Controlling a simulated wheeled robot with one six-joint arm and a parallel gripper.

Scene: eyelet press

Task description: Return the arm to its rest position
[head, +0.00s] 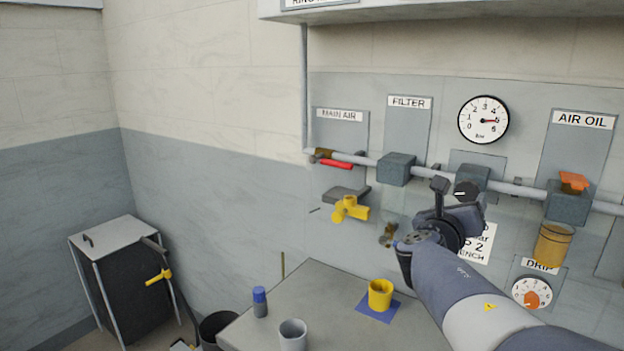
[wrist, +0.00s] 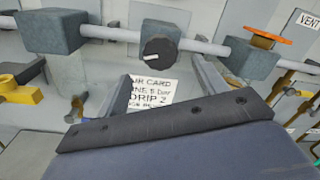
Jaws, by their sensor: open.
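My arm (head: 475,300) reaches up from the lower right of the head view toward the air panel on the wall. My gripper (head: 455,195) is at its end, in front of the pipe line and just below the black regulator knob (head: 466,189). In the wrist view the two fingers of my gripper (wrist: 163,80) stand apart, with nothing between them. The black knob (wrist: 159,52) and a white air card (wrist: 152,95) show beyond them. Whether the fingers touch the panel cannot be told.
A bench (head: 325,285) stands below, with a yellow cup (head: 380,294), a grey cup (head: 293,335) and a blue-capped bottle (head: 260,302). Valves with yellow (head: 350,208) and red (head: 335,164) handles and an orange-topped oiler (head: 573,182) flank my gripper. Open space lies left.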

